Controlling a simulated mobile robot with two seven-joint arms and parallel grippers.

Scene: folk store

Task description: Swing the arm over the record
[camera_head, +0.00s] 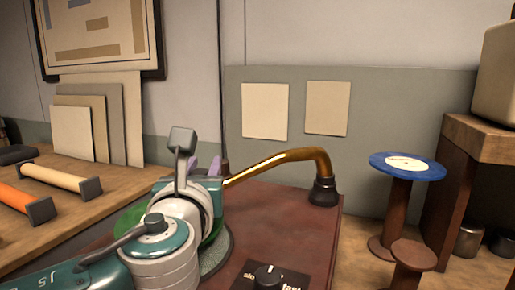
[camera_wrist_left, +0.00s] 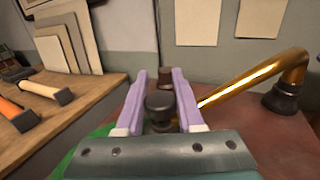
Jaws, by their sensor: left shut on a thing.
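The brass tone arm (camera_head: 275,163) bends down to a dark pivot base (camera_head: 323,191) at the back right corner of the red-brown player box (camera_head: 300,208). My left gripper (camera_wrist_left: 160,105) has lilac fingers on both sides of the tone arm's dark head (camera_wrist_left: 160,108) and is shut on it. In the head view my wrist hides most of the gripper and the head. A green record (camera_head: 128,220) shows in part behind my left arm, at the left of the box; its middle is hidden. Whether the head is over the record I cannot tell. My right gripper is not in view.
A speed knob (camera_head: 267,275) sits at the box's front. A wooden bench (camera_head: 85,215) with orange and cream rollers stands left. A blue record (camera_head: 407,166) lies on a brown stand at right, beside a low stool (camera_head: 413,254). A grey wall stands behind.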

